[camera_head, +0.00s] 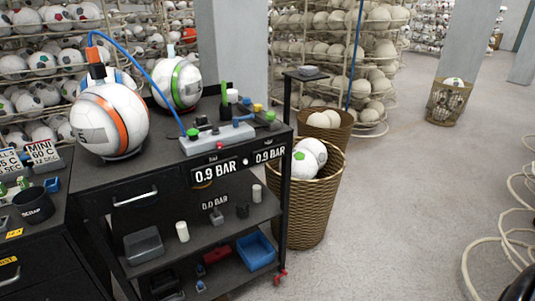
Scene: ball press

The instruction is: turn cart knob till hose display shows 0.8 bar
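The black cart (110,190) stands left of centre. I cannot tell which one is the hose display. A small round knob-like part (245,162) sits between them. The blue hose (150,78) arcs from this box to the top of an orange-striped ball (108,120). Neither gripper is recognisable in view.
A green-striped ball (180,84) sits behind on the cart. The lower shelves hold a blue bin (256,250) and small parts. A wicker basket (312,205) of balls stands close at the cart's right. An unclear dark shape (522,289) fills the bottom-right corner.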

